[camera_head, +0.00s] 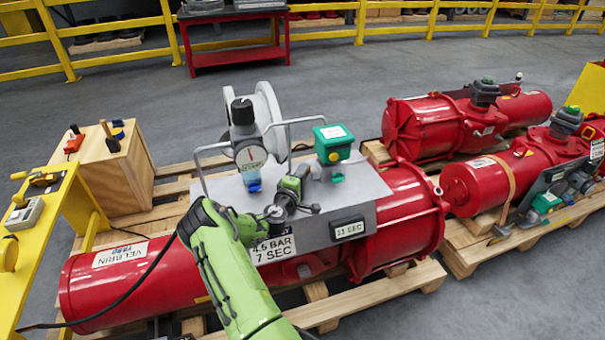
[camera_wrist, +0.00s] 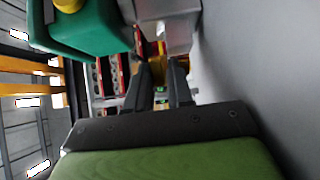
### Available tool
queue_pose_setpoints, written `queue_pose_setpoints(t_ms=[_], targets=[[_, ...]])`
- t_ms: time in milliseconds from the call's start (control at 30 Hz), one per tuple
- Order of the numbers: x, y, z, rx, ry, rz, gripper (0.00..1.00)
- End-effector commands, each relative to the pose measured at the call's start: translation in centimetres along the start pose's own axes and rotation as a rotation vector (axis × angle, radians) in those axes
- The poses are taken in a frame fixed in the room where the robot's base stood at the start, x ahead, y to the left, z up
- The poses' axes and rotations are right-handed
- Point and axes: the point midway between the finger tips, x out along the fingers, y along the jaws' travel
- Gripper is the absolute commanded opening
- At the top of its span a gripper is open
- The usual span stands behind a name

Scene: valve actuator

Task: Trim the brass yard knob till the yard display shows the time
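The red actuator (camera_head: 400,205) marked "VELBRN YARD" lies on a pallet with a grey panel on top. A small display (camera_head: 349,229) on the panel's front face seems to read "13 SEC". A white plate (camera_head: 273,248) beside it reads "4.5 BAR 7 SEC".
A regulator with a round gauge (camera_head: 250,154), a handwheel and bent grey rails (camera_head: 290,122) stand around my gripper. The green box (camera_head: 333,142) is close to its right. Two more red actuators (camera_head: 435,125) lie at right. A yellow bench (camera_head: 42,230) is at left.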

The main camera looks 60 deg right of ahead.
Motion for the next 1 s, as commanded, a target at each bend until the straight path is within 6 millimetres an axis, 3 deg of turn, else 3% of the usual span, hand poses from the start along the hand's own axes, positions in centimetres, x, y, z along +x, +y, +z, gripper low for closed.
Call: queue_pose_setpoints(t_ms=[367, 1000], targets=[[0.1, 0.5, 0.1, -0.003, 0.042, 0.01, 0.0], [0.4, 0.8, 1.1, -0.007, 0.432, 0.016, 0.0]])
